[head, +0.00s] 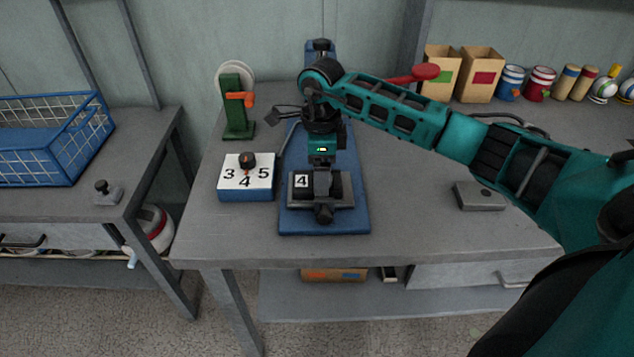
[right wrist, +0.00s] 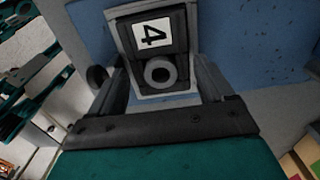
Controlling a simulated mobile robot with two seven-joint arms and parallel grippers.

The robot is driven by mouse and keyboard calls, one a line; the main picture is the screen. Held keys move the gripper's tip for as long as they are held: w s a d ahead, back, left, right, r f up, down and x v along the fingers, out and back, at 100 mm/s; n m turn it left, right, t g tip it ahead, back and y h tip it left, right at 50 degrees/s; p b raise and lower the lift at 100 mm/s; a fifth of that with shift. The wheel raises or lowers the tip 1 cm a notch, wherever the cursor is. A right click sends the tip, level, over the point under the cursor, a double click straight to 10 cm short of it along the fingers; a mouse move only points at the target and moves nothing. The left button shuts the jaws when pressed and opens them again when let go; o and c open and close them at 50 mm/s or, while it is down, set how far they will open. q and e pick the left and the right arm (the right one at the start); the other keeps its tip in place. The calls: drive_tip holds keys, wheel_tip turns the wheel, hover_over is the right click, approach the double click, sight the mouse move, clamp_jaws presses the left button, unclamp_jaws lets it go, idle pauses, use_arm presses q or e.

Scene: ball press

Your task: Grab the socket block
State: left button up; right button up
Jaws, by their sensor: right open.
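The socket block (head: 302,182) is dark, with a white label reading 4. It sits in a grey holder on the blue base (head: 347,220) of the press. In the right wrist view the block (right wrist: 152,33) shows a round grey ring socket below its label. My right gripper (head: 322,182) points down over the block and hides part of it. In the right wrist view its open fingers (right wrist: 160,82) stand on either side of the lower part of the block. Whether they touch it I cannot tell. My left gripper is not in view.
A white-topped box (head: 245,180) marked 3, 4, 5 with a dial stands left of the press. A green stand (head: 236,112) with a crank is behind it. A grey plate (head: 480,196) lies to the right. A red knob (head: 425,72) shows behind my arm. The front table strip is clear.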

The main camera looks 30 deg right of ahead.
drive_tip(key=shift+f, duration=0.5)
drive_tip(key=c, duration=0.7)
drive_tip(key=shift+c, duration=0.2)
